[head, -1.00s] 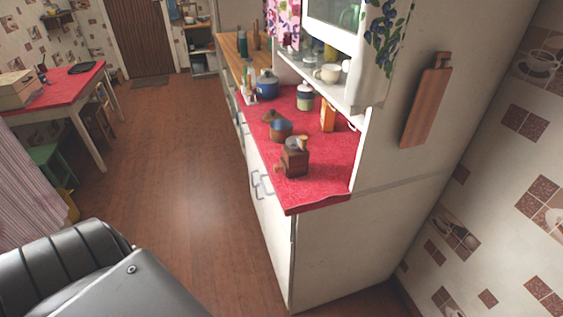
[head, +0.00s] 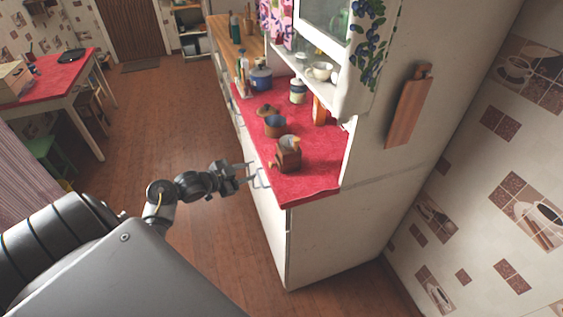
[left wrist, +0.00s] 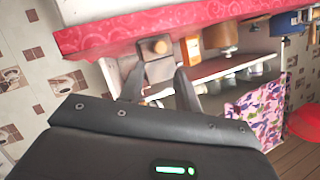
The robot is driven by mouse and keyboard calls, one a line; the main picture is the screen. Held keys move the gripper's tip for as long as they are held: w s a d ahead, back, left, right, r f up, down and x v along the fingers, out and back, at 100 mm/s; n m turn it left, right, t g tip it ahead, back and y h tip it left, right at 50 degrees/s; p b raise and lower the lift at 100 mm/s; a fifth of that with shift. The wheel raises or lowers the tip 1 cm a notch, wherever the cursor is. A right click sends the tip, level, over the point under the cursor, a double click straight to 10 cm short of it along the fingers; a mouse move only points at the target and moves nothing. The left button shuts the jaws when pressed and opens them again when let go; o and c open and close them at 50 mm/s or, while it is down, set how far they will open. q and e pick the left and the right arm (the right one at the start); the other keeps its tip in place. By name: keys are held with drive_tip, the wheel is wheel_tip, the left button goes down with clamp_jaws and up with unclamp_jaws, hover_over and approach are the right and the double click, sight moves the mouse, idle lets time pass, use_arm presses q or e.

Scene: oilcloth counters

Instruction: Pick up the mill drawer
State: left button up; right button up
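In the left wrist view a round wooden knob (left wrist: 160,46) sits on the mill's dark front; the drawer's outline is unclear there. My left gripper (head: 255,176) is open and empty, just left of the counter edge, apart from the mill. Its two fingers (left wrist: 158,82) point toward the mill in the left wrist view. My right gripper is not in view.
Behind the mill stand a wooden pot with blue inside (head: 275,126), a lidded jar (head: 298,91), an orange box (head: 320,110) and a blue pot (head: 261,78). The cabinet's side panel (head: 375,170) rises on the right. Floor to the left is open.

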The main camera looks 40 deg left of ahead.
sight(269, 166)
use_arm(q)
drive_tip(key=p+x, duration=0.1)
drive_tip(key=x, duration=0.4)
drive_tip(key=shift+w+d, duration=0.1)
drive_tip(key=p+x, duration=0.2)
drive_tip(key=x, duration=0.2)
drive_tip(key=shift+w, duration=0.15)
drive_tip(key=shift+w+f, duration=0.15)
drive_tip(key=shift+w, duration=0.1)
drive_tip(key=shift+s, duration=0.1)
drive_tip(key=c, duration=0.6)
drive_tip(key=shift+c, duration=0.2)
